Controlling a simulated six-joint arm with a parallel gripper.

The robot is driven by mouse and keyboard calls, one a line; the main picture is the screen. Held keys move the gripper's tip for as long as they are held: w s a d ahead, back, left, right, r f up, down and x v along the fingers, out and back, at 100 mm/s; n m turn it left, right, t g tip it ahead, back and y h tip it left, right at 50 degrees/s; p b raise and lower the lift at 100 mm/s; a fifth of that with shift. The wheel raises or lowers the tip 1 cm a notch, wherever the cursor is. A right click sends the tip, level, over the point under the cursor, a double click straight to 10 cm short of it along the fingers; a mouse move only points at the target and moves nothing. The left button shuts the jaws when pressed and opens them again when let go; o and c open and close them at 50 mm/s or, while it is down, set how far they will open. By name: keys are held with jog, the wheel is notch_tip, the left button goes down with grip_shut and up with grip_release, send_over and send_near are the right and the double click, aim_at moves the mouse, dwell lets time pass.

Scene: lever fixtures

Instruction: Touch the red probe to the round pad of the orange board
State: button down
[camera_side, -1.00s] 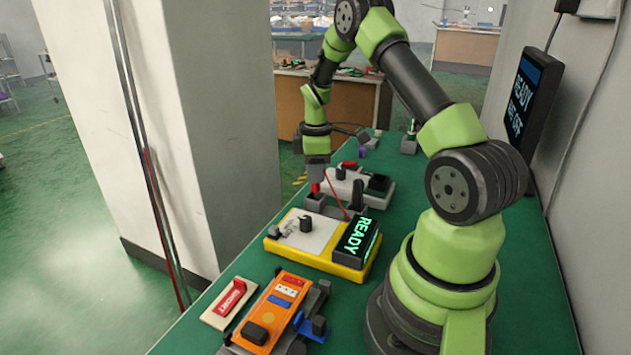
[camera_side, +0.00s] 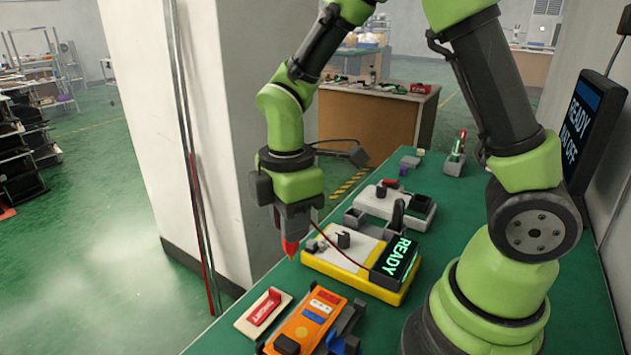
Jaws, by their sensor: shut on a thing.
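My gripper (camera_side: 291,236) is shut on the red probe (camera_side: 290,247) and holds it upright with its tip down. The probe is in the air, to the left of the yellow meter (camera_side: 380,289), and a thin dark red wire runs from it toward the meter. The orange board (camera_side: 327,305) lies in a dark fixture at the front of the table. Its round pad (camera_side: 300,333) is a paler orange disc on the near half of the board. The probe tip is above and beyond the board, apart from the pad.
The meter's screen (camera_side: 396,258) reads READY. A grey holder (camera_side: 354,219) and a white fixture (camera_side: 398,204) stand behind the meter. A wall display (camera_side: 586,120) hangs at right.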

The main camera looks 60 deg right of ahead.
jog(key=s+a+n, duration=0.2)
jog(key=s+a, duration=0.4)
jog(key=shift+w+d+f, duration=0.15)
jog(key=shift+f, duration=1.35)
jog(key=shift+w+d+f, duration=0.1)
jog(key=shift+w+f, duration=0.05)
jog(key=shift+f, duration=1.35)
jog(key=shift+f, duration=0.6)
notch_tip(320, 180, up, 7)
dwell(0.4)
